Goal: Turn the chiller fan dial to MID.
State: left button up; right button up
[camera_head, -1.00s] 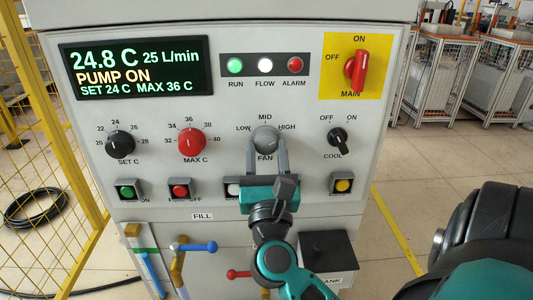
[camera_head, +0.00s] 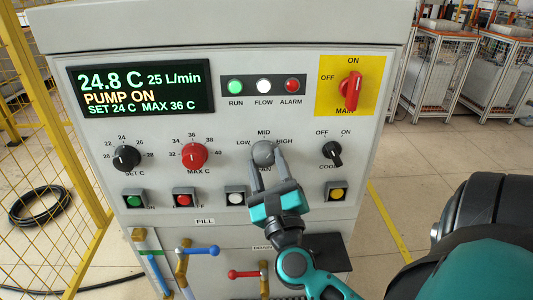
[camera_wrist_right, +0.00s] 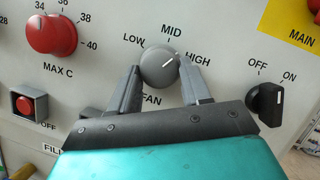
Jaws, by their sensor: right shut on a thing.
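The grey fan dial (camera_head: 263,152) is on the chiller's front panel, under the LOW, MID and HIGH labels. It also shows in the right wrist view (camera_wrist_right: 158,66), where its white mark points between MID and HIGH, nearer HIGH. My right gripper (camera_head: 266,160) has its two fingers on either side of the dial, shut on it. In the right wrist view my right gripper (camera_wrist_right: 160,74) reaches up from below, tilted relative to the panel's labels. The fingers hide part of the FAN label. My left gripper is not in view.
The red MAX C dial (camera_head: 193,155) is left of the fan dial and the black COOL switch (camera_head: 332,152) right of it. A row of push buttons runs below, including a white one (camera_head: 235,197). The red main switch (camera_head: 350,90) is at upper right. The display (camera_head: 140,88) reads PUMP ON.

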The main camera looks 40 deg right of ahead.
jog(key=n+y+p, duration=0.1)
jog(key=n+p, duration=0.2)
jog(key=r+n+y+p, duration=0.1)
jog(key=n+y+p, duration=0.1)
jog(key=n+p, duration=0.1)
jog(key=shift+s+d+p, duration=0.1)
jog(key=shift+d+p, duration=0.1)
jog(key=shift+p, duration=0.1)
jog(key=shift+f+n+y+p, duration=0.15)
jog(key=shift+n+y+p, duration=0.25)
jog(key=shift+n+p, duration=0.75)
jog(key=o, duration=1.1)
jog(key=shift+f, duration=0.1)
jog(key=shift+c, duration=0.2)
jog(key=shift+s+a+f, duration=0.1)
jog(key=shift+s+f, duration=0.05)
jog(key=shift+s, duration=0.15)
jog(key=b+v, duration=0.1)
jog(key=v, duration=1.1)
jog(key=shift+s+b, duration=0.15)
jog(key=shift+b, duration=0.25)
